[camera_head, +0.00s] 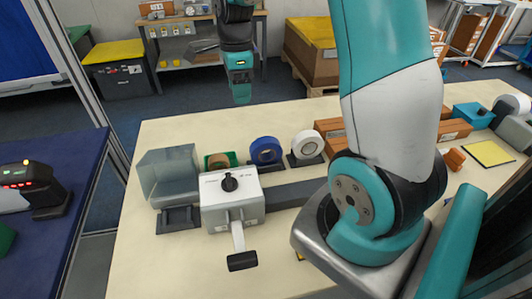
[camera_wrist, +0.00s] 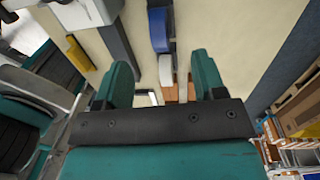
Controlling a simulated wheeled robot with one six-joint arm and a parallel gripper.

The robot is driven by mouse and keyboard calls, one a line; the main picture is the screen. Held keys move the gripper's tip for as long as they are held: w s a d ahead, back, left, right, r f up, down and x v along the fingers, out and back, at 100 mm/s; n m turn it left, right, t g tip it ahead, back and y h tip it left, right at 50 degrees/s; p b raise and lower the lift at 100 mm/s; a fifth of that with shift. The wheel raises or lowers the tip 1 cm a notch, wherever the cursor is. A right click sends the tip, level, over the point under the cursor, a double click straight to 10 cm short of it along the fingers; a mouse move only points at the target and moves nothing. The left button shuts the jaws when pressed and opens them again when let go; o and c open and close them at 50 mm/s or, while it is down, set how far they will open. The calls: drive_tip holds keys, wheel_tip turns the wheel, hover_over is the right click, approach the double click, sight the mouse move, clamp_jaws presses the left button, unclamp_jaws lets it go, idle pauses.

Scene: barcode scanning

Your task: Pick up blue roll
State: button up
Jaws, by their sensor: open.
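The blue roll (camera_head: 266,149) stands on a dark holder near the far side of the table, between a brown tape roll (camera_head: 218,160) in a green holder and a white roll (camera_head: 307,144). In the wrist view the blue roll (camera_wrist: 158,30) lies beyond my fingertips, with the white roll (camera_wrist: 165,70) nearer, between the fingers in the picture. My gripper (camera_head: 241,96) hangs above and beyond the table's far edge, apart from the roll. In the wrist view my gripper (camera_wrist: 160,64) has its two teal fingers spread, with nothing held.
A white device with a black knob (camera_head: 229,183) and a clear grey bin (camera_head: 168,175) stand left of the rolls. Brown boxes (camera_head: 331,130) are to the right. A blue-topped table (camera_head: 75,190) holds a scanner (camera_head: 30,178). The table (camera_head: 170,270) is bare at front left.

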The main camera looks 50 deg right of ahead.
sight(268, 140)
drive_tip(key=s+d+f+t+y, duration=0.2)
drive_tip(key=s+d+t+y, duration=0.1)
drive_tip(key=s+d, duration=0.55)
drive_tip(key=x, duration=1.1)
drive_tip(key=shift+a, duration=0.3)
drive_tip(key=shift+w+p+x, duration=0.2)
drive_tip(key=shift+p+x, duration=0.55)
drive_tip(key=shift+x, duration=2.25)
drive_tip(key=shift+d, duration=0.1)
drive_tip(key=shift+c, duration=0.2)
drive_tip(key=c, duration=1)
